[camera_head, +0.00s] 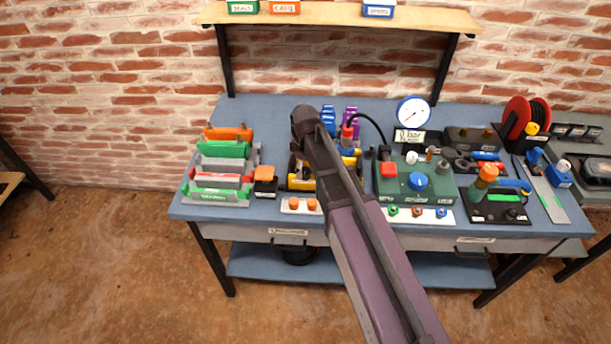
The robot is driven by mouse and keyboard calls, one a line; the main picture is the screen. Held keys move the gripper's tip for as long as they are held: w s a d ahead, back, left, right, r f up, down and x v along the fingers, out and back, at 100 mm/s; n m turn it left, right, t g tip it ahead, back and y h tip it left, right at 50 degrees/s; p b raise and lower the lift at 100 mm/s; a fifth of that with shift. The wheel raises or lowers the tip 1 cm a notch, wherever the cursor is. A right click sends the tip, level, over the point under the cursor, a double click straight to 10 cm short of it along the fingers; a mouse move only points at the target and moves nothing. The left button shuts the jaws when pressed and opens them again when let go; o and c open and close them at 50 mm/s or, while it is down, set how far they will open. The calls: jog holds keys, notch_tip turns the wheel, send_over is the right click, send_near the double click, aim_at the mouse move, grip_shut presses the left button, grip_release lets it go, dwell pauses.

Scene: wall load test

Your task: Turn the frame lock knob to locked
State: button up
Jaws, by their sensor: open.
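I cannot tell for certain which part is the frame lock knob, because the labels are too small to read. A yellow and black frame-like fixture (350,161) stands mid-bench, mostly hidden behind my arm. A black base (497,212) further right carries a small dark knob and an orange-topped post (487,174). My arm rises from the lower right and crosses the middle of the bench. My gripper cannot be made out.
The blue workbench (267,112) stands against a brick wall. Red and green bars (217,181) fill its left end. A white round gauge (413,111) stands at the back, and a red reel (521,117) stands at the right. The back left of the bench is clear.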

jog(key=shift+f+b, duration=0.55)
jog(key=shift+f, duration=0.25)
jog(key=c, duration=1.2)
